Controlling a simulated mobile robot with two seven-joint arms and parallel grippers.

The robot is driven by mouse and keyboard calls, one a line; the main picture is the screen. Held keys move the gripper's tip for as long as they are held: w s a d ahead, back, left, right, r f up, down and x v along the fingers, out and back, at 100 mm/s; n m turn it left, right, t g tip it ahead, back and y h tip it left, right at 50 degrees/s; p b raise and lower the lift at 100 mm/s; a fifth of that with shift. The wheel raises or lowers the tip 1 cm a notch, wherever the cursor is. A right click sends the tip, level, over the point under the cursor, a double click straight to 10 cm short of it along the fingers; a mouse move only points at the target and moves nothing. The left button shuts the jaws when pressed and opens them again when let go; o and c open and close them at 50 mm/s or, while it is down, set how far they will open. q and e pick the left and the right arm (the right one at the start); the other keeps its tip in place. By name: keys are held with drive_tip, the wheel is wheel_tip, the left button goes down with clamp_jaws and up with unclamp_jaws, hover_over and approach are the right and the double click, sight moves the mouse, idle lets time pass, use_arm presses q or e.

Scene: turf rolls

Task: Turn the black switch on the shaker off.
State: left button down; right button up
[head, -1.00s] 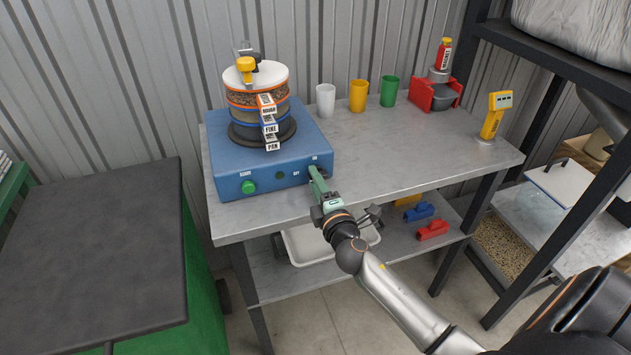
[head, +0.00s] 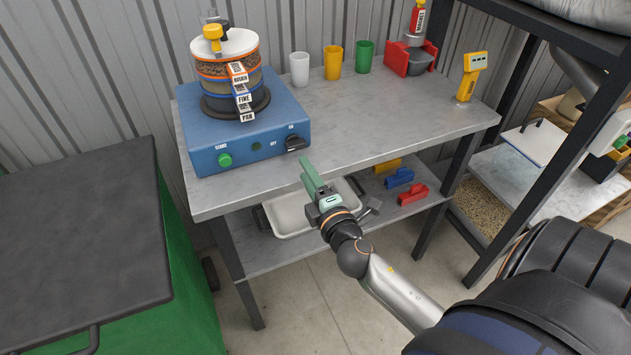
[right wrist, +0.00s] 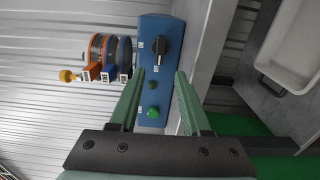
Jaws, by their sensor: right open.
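The shaker (head: 235,158) is a blue box with a stack of labelled sieves on top, on the grey bench. Its black switch (head: 294,143) is at the right end of the front panel and also shows in the right wrist view (right wrist: 160,48). The switch's bar lies level, in line with the OFF label on its left; the ON label is above it. My right gripper (head: 306,168) is open and empty, in front of the panel and clear of the switch. The right wrist view shows its two fingers apart (right wrist: 159,76). My left gripper is not in view.
A green button (head: 225,160) and a small dark round lamp (head: 256,147) share the panel. White, yellow and green cups (head: 333,62) stand behind on the bench. A white tray (head: 290,222) sits on the lower shelf.

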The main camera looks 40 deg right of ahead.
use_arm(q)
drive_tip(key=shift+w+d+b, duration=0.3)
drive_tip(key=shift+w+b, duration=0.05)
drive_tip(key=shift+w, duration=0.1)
use_arm(e)
drive_tip(key=shift+v, duration=2.25)
